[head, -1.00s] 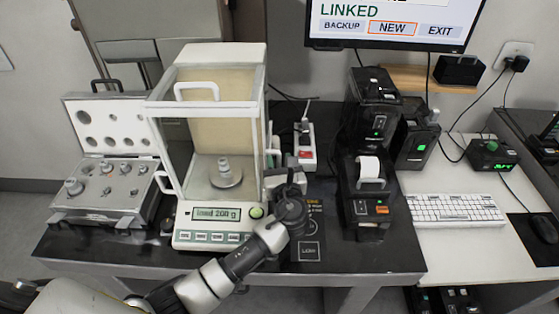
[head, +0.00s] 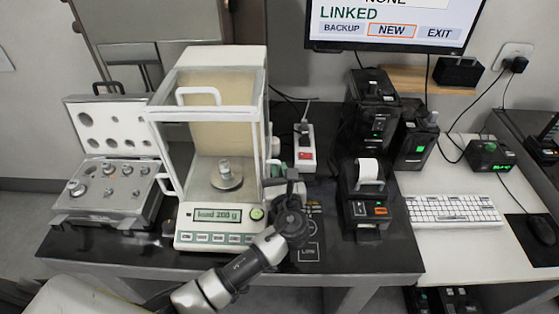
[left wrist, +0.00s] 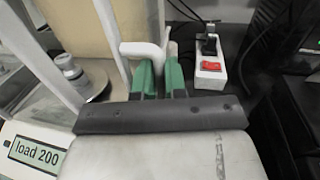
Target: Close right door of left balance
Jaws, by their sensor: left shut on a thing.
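The left balance (head: 222,58) is a white unit with a glass draft chamber on the dark table. A metal weight (head: 225,166) stands on its round pan, and its display (head: 218,215) reads about "load 200 g". My left gripper (head: 283,186) is at the chamber's right side, near the front. In the left wrist view its green fingertips (left wrist: 160,78) are shut on the white handle (left wrist: 140,49) of the right door. The wrist and fingers hide part of the door's lower edge, and I cannot tell how far the glass stands open. My right gripper is not in view.
An open weight case (head: 107,190) stands close on the left. A power strip (head: 305,150) lies behind my gripper. A black printer (head: 367,200) stands to the right, and a keyboard (head: 453,210) lies beyond it. A monitor (head: 390,25) hangs above.

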